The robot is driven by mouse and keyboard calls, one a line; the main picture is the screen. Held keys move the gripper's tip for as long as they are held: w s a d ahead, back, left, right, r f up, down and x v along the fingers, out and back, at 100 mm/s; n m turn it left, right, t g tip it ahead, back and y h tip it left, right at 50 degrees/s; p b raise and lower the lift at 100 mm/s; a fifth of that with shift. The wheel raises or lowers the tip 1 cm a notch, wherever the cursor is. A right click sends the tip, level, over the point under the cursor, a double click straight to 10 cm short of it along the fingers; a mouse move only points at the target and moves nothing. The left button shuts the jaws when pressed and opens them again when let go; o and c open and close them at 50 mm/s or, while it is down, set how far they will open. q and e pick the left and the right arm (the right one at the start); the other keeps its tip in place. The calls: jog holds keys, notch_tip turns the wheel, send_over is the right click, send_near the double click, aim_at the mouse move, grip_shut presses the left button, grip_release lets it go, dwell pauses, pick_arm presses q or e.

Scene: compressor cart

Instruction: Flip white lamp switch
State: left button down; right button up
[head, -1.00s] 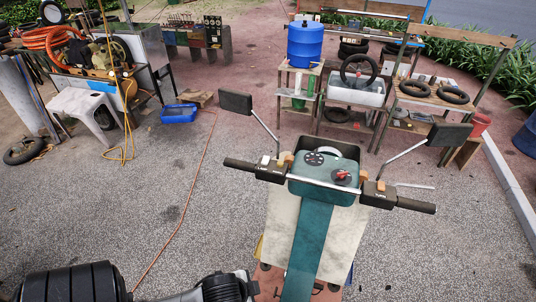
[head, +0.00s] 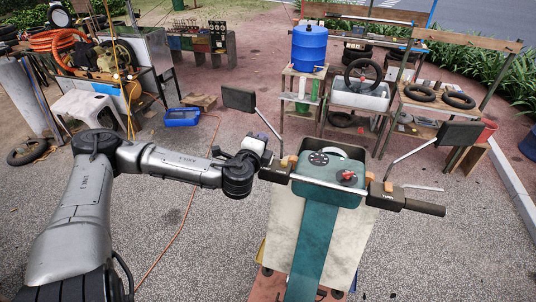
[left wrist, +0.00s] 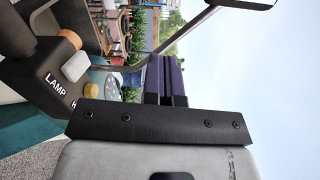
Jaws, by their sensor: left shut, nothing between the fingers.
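The white lamp switch (left wrist: 75,66) sits on a black control box (left wrist: 45,75) marked "LAMP", between an orange button (left wrist: 69,40) and a yellow button (left wrist: 91,89). The box also shows in the head view (head: 275,173), on the left side of the teal vehicle's handlebar, where I cannot make out the switch. My left gripper (head: 266,154) is close above and behind that box. In the left wrist view its purple fingers (left wrist: 165,72) are together and empty, to the right of the switch and apart from it. My right gripper is in neither view.
A mirror (head: 239,100) on a thin stalk rises just beyond my left gripper. The teal console (head: 330,172) with a red knob (head: 348,177) is to its right. Shelves with a blue barrel (head: 307,46) stand behind.

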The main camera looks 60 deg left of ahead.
pick_arm(q)
jog(key=w+d+r+m+t+h, duration=0.2)
jog(key=w+d+r+m+h, duration=0.35)
jog(key=r+m+h, duration=0.35)
jog(key=w+d+r+m+t+h, duration=0.3)
jog(key=w+d+r+m+h, duration=0.3)
jog(key=r+m, duration=0.5)
jog(key=s+a+f+n+g+y, duration=0.3)
jog(key=s+a+f+g+y, duration=0.2)
jog(key=s+a+f+g, duration=0.5)
notch_tip(320, 180, down, 3)
jog(key=s+g, duration=0.1)
jog(key=g, duration=0.5)
jog(key=shift+a+n+b, duration=0.3)
jog(key=shift+b, duration=0.1)
jog(key=shift+r, duration=0.1)
